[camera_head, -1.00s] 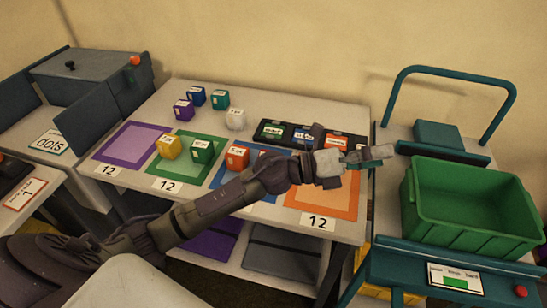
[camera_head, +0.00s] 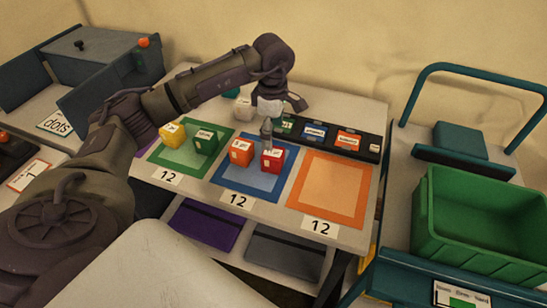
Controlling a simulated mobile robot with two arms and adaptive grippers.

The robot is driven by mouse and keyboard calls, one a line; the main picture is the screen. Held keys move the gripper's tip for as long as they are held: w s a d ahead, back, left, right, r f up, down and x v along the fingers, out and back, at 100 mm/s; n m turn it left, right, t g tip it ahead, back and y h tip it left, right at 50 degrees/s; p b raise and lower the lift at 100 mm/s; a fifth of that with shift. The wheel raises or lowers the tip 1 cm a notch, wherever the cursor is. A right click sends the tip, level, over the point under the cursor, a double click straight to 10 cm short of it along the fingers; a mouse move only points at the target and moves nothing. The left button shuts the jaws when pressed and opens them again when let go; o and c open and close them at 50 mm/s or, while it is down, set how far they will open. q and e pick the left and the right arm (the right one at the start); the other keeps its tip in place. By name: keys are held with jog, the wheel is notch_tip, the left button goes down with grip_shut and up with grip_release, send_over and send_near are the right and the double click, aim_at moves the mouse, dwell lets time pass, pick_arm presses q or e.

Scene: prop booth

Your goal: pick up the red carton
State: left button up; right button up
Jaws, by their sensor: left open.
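The red carton (camera_head: 272,161) stands on the blue mat (camera_head: 239,187), at its right side, with a white label on its front. An orange carton (camera_head: 241,152) stands close to its left on the same mat. My left gripper (camera_head: 267,138) points down just above the red carton, open, with its fingers close to the carton's top. I cannot tell whether they touch it. My right gripper is not in view.
Yellow (camera_head: 172,135) and green (camera_head: 205,142) cartons stand on the green mat. A white carton (camera_head: 244,107) stands behind. The orange mat (camera_head: 330,187) is bare. A black labelled tray (camera_head: 370,142) lies at the back. A green crate (camera_head: 480,258) sits on the cart at right.

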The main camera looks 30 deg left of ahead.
aim_at(273, 152)
pick_arm(q)
notch_tip(273, 152, down, 4)
jog(key=shift+r, duration=0.2)
jog(key=shift+d+f+p, duration=0.1)
jog(key=shift+f+p, duration=0.3)
jog(key=shift+f, duration=0.15)
notch_tip(273, 152, down, 4)
jog(key=shift+s+f+p, duration=0.1)
jog(key=shift+f+p, duration=0.1)
jog(key=shift+p, duration=0.3)
jog(key=shift+c, duration=0.3)
jog(key=c, duration=1.3)
jog(key=shift+o, duration=0.2)
jog(key=shift+r, duration=0.15)
